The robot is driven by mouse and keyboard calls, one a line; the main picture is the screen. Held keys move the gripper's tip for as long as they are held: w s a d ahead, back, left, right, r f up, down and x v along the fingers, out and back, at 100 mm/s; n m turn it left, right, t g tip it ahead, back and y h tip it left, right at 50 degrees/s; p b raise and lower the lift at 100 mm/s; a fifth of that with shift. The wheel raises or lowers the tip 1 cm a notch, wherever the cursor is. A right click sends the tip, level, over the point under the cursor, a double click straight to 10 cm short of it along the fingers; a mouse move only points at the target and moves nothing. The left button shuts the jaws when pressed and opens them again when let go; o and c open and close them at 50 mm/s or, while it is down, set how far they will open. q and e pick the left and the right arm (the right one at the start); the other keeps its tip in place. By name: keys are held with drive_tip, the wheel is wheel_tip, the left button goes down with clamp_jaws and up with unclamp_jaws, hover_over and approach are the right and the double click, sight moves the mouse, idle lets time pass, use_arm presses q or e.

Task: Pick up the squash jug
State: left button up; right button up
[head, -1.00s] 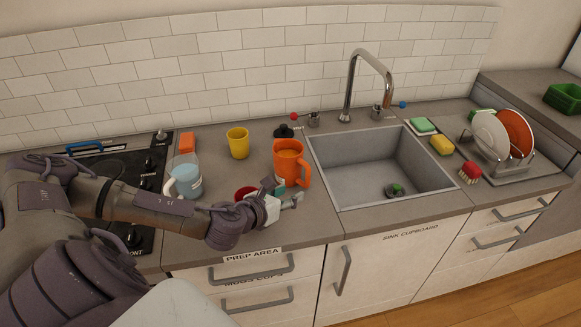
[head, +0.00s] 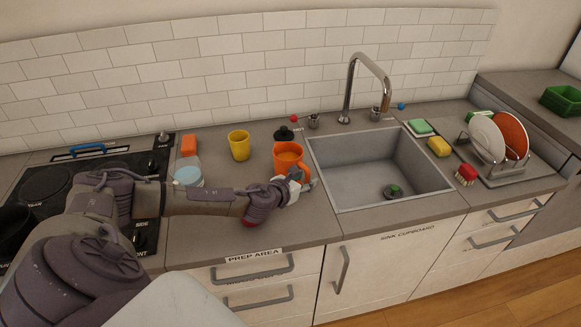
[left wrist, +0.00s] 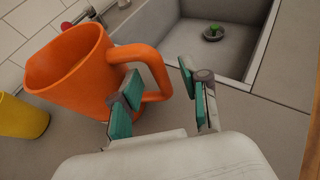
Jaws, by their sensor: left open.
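My left gripper (head: 302,182) is at the handle side of the jug. In the left wrist view its two teal-padded fingers (left wrist: 160,82) are apart, one on each side of the handle. I cannot tell whether they touch it. My right gripper is not in view.
A yellow cup (head: 239,145) and a clear jug (head: 188,172), partly behind my arm, stand to the left. A red patch (head: 249,223) shows beneath my forearm. The sink (head: 375,170) lies right, with its tap (head: 352,85) behind. The hob (head: 100,158) is left.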

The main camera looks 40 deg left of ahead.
use_arm(q)
drive_tip(key=shift+x, duration=1.15)
drive_tip(key=shift+s, duration=0.1)
clamp_jaws()
drive_tip(key=shift+r, duration=0.15)
